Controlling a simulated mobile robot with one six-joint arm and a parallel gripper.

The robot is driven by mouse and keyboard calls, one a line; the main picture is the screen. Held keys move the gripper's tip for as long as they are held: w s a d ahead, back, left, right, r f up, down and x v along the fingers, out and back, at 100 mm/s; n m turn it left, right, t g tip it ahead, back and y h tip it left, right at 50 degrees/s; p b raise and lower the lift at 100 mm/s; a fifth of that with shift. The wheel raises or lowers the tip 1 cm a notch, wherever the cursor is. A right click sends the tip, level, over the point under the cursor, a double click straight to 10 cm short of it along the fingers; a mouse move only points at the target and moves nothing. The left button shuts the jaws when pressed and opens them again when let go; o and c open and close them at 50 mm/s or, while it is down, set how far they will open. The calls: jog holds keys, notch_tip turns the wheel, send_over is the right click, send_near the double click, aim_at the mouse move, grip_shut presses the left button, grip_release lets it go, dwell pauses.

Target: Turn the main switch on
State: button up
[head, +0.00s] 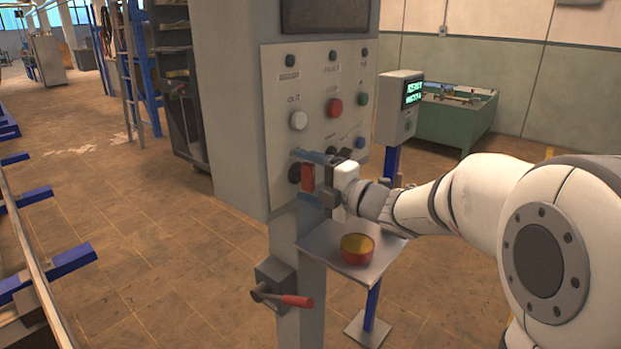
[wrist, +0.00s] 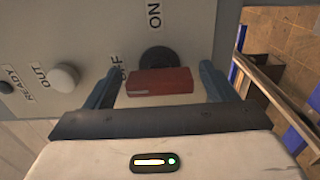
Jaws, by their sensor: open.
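The main switch is a red handle (head: 307,178) on a round dark base (head: 294,173), low on the left of the grey panel. In the wrist view the red handle (wrist: 160,82) lies sideways in front of its black base (wrist: 158,57). An OFF label is at its left and an ON label above it. My gripper (head: 289,176) is open, with one finger above and one below the handle. In the wrist view my gripper's fingers (wrist: 160,70) stand left and right of the handle, with narrow gaps showing. The handle's far side is hidden.
The panel (head: 275,88) carries a white button (head: 298,120), a red button (head: 334,108) and several small knobs. Below are a red-handled lever (head: 290,300) and a small shelf (head: 375,264) with a red and yellow button (head: 357,248). A display box (head: 396,110) stands behind.

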jog(key=shift+c, duration=0.5)
jog(key=c, duration=0.9)
jog(key=shift+m, duration=0.3)
jog(key=m+p, duration=0.2)
jog(key=m, duration=0.1)
jog(key=shift+r+m, duration=0.15)
jog(key=shift+m, duration=0.15)
jog(key=m+p, duration=0.2)
jog(key=m, duration=0.2)
jog(key=m+p, duration=0.3)
jog(key=m, duration=0.2)
jog(key=shift+r, duration=0.1)
jog(key=m+p, duration=0.3)
jog(key=m, duration=0.1)
jog(key=shift+m, duration=0.3)
